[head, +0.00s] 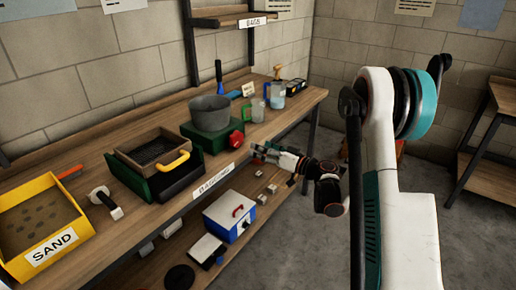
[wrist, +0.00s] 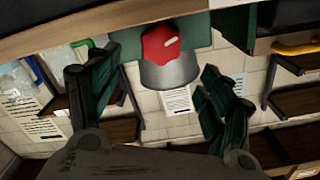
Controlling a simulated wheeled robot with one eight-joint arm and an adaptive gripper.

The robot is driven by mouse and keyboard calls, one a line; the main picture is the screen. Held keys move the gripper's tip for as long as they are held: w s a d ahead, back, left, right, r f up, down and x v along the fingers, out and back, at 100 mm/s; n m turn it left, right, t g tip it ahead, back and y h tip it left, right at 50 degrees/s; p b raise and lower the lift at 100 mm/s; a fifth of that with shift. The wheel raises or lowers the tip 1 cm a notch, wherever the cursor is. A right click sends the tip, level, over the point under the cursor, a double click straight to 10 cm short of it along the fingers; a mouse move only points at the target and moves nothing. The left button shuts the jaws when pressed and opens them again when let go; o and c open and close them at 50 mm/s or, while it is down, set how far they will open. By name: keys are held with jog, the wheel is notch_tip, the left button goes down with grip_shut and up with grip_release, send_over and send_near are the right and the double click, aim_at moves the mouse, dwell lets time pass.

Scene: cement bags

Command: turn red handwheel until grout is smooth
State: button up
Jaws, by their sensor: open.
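The red handwheel (head: 237,138) is on the right front of a green mixer base (head: 205,143), under a grey bowl (head: 210,112). My gripper (head: 262,150) is in front of the bench edge, to the right of the handwheel and apart from it. In the wrist view, which looks upside down, the red handwheel (wrist: 162,43) with a white mark shows between and beyond my two open, empty green fingers (wrist: 160,68). The grey bowl (wrist: 170,74) shows below it there. The grout inside the bowl cannot be made out.
Left along the bench (head: 143,221) are a sieve box (head: 160,150) with a yellow handle and a yellow sand tray (head: 42,225). Jugs and bottles (head: 276,97) stand right of the bowl. Below is a blue-and-white box (head: 230,215). The floor at right is clear.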

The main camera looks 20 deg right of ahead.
aim_at(239, 141)
jog(key=w+a+n, duration=0.1)
jog(key=w+a, duration=0.1)
jog(key=w, duration=0.1)
jog(key=w+a+n, duration=0.2)
jog(key=w, duration=0.1)
jog(key=w+a+n, duration=0.2)
jog(key=w+a, duration=0.1)
jog(key=shift+w+f, duration=0.3)
jog(key=shift+w, duration=0.05)
dwell(0.5)
jog(key=shift+a, duration=0.1)
jog(key=c, duration=1.1)
